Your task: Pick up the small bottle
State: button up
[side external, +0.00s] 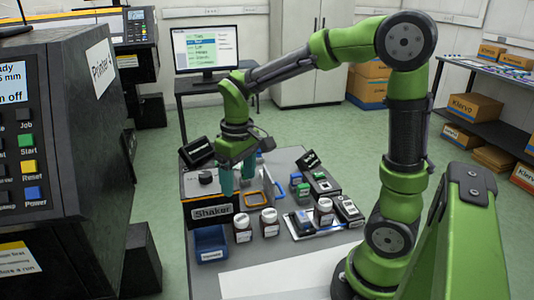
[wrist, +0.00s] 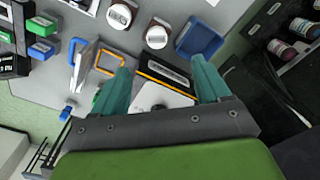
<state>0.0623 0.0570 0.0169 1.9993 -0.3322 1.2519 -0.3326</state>
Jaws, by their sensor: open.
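Two white-capped bottles with dark bodies, a left one (side external: 242,228) and a right one (side external: 270,222), stand upright on the grey table in front of the shaker (side external: 212,213). A third similar bottle (side external: 323,211) stands farther right, among small devices. They look close in size, so I cannot tell which is the small one. The wrist view shows two bottle caps (wrist: 120,15) (wrist: 157,35) beyond my fingertips. My gripper (side external: 237,185) is open and empty over the shaker, behind the bottles and apart from them. Its teal fingers (wrist: 160,68) are spread wide in the wrist view.
A blue tray (side external: 211,245) sits left of the bottles. An orange frame (side external: 265,199) and green boxes (side external: 299,188) lie behind them. A dark printer (side external: 85,130) stands close at left. Dark and pink bottles (wrist: 278,47) sit at upper right in the wrist view.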

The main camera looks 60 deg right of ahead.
aim_at(241, 218)
jog(key=shift+n, duration=0.4)
notch_tip(241, 218, down, 10)
jog(key=shift+d+r, duration=0.1)
jog(key=shift+w+d+f, duration=0.1)
jog(key=shift+f, duration=3.15)
jog(key=c, duration=0.8)
jog(key=shift+r, duration=0.1)
